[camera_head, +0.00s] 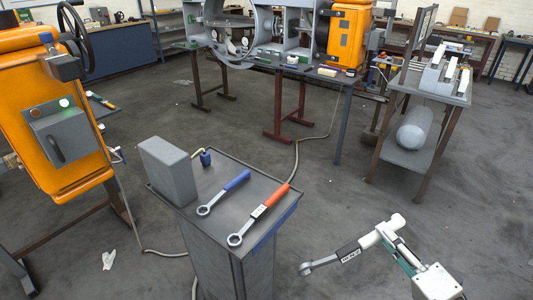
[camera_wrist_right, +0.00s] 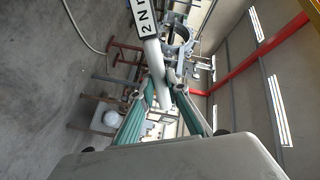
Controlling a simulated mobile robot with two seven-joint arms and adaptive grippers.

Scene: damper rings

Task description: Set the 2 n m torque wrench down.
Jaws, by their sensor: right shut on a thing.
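My right gripper (camera_head: 392,238) is shut on the white handle of the 2 N m torque wrench (camera_head: 374,236) and holds it in the air, to the right of the grey cart. The wrench's grey ring end points left, towards the cart, and its label faces up. In the right wrist view the wrench (camera_wrist_right: 146,28) lies between the green-sided fingers, with "2 N" readable on its label. The cart's grey top (camera_head: 222,228) carries a blue-handled wrench (camera_head: 235,181) and an orange-handled wrench (camera_head: 272,200), lying side by side. My left gripper is not in view.
An orange machine (camera_head: 50,130) stands at left. A shelved stand (camera_head: 428,95) is behind at right. A cable lies on the floor.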

